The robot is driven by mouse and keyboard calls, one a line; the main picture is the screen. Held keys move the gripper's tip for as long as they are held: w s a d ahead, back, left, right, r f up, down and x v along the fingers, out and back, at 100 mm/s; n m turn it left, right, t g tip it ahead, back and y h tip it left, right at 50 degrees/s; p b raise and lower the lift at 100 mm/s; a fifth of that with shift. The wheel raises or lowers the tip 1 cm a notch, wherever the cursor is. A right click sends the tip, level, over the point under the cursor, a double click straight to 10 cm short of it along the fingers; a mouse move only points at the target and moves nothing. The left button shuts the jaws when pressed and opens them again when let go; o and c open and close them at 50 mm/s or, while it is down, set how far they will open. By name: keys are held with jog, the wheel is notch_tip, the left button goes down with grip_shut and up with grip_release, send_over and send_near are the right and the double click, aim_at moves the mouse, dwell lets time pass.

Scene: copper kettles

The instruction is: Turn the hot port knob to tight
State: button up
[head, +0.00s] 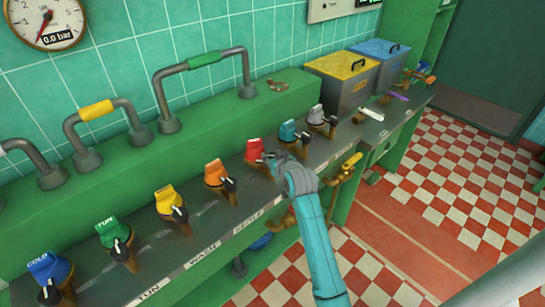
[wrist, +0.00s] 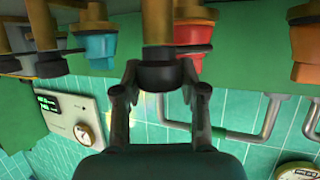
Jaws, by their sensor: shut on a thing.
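A row of ports with coloured tags and dark knobs runs along the metal ledge in the head view. The red-tagged port (head: 255,151) is near the middle; its lettering is not readable. My gripper (head: 277,160) comes from the front right to this port and partly covers its knob. In the wrist view, which looks upside down, my gripper (wrist: 160,85) has a finger on each side of a round black knob (wrist: 158,73) and is shut on it. The red tag (wrist: 190,62) shows just behind. The knob's angle and any tight mark cannot be made out.
A teal-tagged port (head: 288,131) stands close right of my gripper and an orange-tagged one (head: 215,174) to the left. A brass pipe with a yellow lever (head: 351,163) sits below the ledge. Yellow-lidded (head: 343,66) and blue-lidded (head: 380,50) boxes stand behind. The checkered floor is clear.

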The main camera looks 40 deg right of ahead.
jog(key=m+g+h, duration=0.1)
jog(key=m+h, duration=0.1)
jog(key=m+g+h, duration=0.2)
jog(key=m+h, duration=0.1)
jog(key=shift+w+a+g, duration=0.1)
jog(key=shift+a+g, duration=0.05)
jog(key=shift+g, duration=0.15)
jog(key=shift+m+g+h, duration=1)
jog(key=shift+m+g, duration=0.1)
jog(key=shift+m, duration=0.4)
jog(key=shift+g, duration=0.4)
jog(key=o, duration=1.2)
jog(key=shift+c, duration=0.2)
jog(key=v, duration=1.2)
jog(key=shift+f, duration=0.2)
